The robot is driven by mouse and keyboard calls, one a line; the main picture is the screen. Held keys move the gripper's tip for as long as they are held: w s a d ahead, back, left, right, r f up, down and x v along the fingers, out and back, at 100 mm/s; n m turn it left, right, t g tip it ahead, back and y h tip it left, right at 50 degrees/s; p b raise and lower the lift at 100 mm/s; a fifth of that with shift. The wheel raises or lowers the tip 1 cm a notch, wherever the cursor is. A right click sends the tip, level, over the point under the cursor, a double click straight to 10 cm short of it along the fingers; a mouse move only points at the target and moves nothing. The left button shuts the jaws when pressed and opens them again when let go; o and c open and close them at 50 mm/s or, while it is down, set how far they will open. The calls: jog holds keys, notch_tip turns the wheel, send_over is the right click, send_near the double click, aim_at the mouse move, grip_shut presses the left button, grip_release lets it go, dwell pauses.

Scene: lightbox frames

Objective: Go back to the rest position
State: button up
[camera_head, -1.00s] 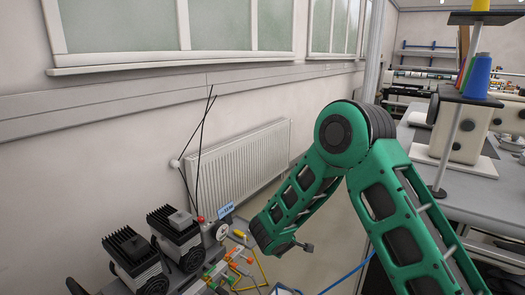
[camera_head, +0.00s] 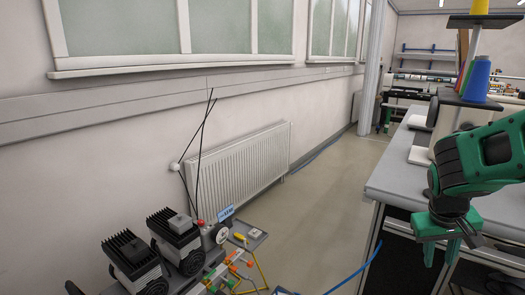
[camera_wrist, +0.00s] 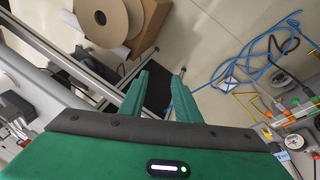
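My green gripper (camera_head: 441,254) hangs at the right side of the head view, in front of the grey worktable. Its fingers point down. In the wrist view my gripper (camera_wrist: 160,80) shows two green fingers with a clear gap between them. Nothing is held in the gap; the floor and a dark patch show beyond it. My forearm comes in from the right edge of the head view and hides part of the worktable.
The grey worktable (camera_head: 392,178) carries a blue thread cone (camera_head: 477,78) on a stand. A machine with black finned blocks (camera_head: 132,259) stands at lower left. A white radiator (camera_head: 240,165) lines the wall. A blue hose (camera_wrist: 240,64) crosses the floor. The middle floor is clear.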

jog(key=s+a+r+m+g+y, duration=0.1)
jog(key=s+a+r+m+y, duration=0.1)
jog(key=s, duration=1.7)
jog(key=shift+s+m+g+y, duration=0.25)
jog(key=shift+m+g+y, duration=0.15)
jog(key=shift+m+y, duration=0.6)
jog(key=shift+r, duration=0.1)
jog(key=shift+w+f, duration=0.25)
jog(key=shift+w, duration=0.35)
